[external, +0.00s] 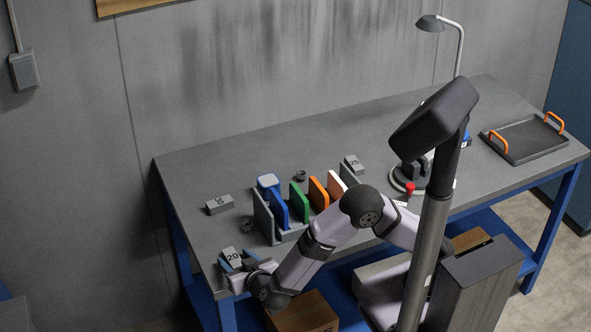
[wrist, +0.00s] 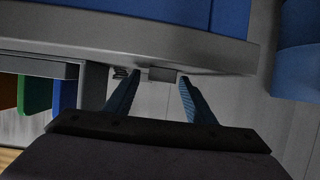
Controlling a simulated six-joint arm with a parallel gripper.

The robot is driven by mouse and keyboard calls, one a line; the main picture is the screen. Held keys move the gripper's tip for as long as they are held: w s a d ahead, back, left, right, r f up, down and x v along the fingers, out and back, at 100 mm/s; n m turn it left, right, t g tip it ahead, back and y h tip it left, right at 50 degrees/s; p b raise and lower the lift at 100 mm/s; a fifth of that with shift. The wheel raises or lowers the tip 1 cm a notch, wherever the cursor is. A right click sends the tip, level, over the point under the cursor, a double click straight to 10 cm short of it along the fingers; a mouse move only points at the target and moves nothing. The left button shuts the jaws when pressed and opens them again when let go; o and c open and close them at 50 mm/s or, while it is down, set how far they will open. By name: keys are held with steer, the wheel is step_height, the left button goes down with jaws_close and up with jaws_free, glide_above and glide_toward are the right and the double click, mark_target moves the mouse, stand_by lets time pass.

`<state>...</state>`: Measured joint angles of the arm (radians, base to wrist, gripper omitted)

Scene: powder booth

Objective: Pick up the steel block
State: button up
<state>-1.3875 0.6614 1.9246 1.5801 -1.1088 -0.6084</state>
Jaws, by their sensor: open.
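Three small grey blocks with number labels lie on the bench; which one is called the steel block I cannot tell. The grey block labelled 20 (external: 231,254) is at the near left edge, right by my gripper (external: 238,262). The block marked 50 (external: 219,205) lies farther back, and the one marked 25 (external: 354,164) lies behind the rack. In the wrist view, my gripper (wrist: 155,84) has its two blue fingers apart, with a grey block (wrist: 162,74) showing between and just beyond their tips. I see no contact. The block's lower part is hard to see.
A grey rack (external: 289,235) with blue, green, orange and white plates stands just right of my gripper. A dark tray (external: 523,141) with orange handles is at the far right. The back of the bench is clear.

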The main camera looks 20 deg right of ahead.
mark_target(233, 265)
steer(key=shift+w, duration=0.15)
jaws_close()
step_height(233, 265, up, 10)
stand_by(0.8)
